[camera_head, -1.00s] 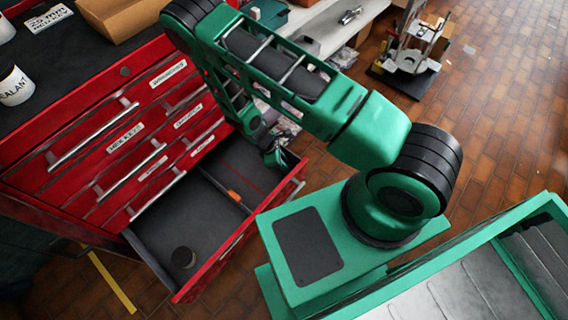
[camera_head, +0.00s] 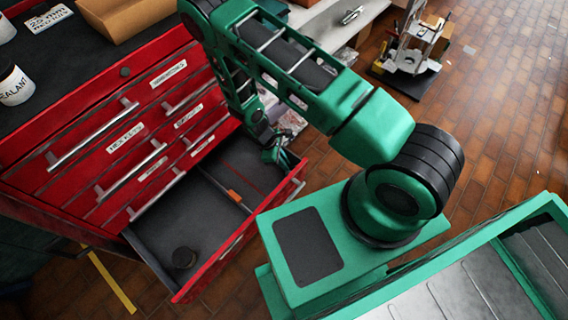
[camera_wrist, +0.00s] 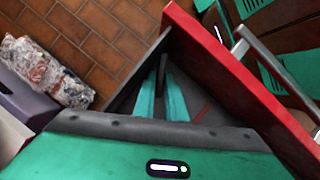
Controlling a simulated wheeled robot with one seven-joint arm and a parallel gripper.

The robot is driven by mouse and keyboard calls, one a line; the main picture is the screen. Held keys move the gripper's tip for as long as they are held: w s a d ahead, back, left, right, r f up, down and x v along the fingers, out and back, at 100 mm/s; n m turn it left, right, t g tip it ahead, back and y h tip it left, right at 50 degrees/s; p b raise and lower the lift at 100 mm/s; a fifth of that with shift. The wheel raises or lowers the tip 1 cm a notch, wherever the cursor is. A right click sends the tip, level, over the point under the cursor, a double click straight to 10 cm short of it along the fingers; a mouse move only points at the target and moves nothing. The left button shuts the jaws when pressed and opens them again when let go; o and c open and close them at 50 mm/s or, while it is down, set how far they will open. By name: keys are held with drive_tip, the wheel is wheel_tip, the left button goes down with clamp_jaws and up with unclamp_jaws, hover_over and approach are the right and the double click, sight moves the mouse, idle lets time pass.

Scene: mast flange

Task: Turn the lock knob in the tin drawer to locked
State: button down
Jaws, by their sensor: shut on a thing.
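The open tin drawer (camera_head: 203,235) stands out from the red cabinet, with a dark floor and a divider. My gripper (camera_head: 284,166) is low at the drawer's far right corner. In the wrist view its two teal fingers (camera_wrist: 163,80) point into that corner and are shut on a narrow dark part (camera_wrist: 163,67). I cannot tell whether this part is the lock knob, as the fingers and wrist hide most of it.
A small orange piece (camera_head: 234,196) lies by the divider. The red drawer front (camera_head: 236,247) is close to my gripper. Closed drawers with bar handles (camera_head: 130,170) are on the left. A plastic-wrapped bundle (camera_wrist: 45,70) lies beyond the drawer.

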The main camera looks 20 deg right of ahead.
drive_tip(key=shift+w+d+m+g+y, duration=0.15)
drive_tip(key=shift+m+g+y, duration=0.2)
drive_tip(key=shift+m, duration=0.8)
drive_tip(key=shift+w+d+m+g+y, duration=0.15)
drive_tip(key=shift+m+g+y, duration=0.15)
drive_tip(key=shift+m, duration=0.85)
drive_tip(key=c, duration=2.1)
unclamp_jaws()
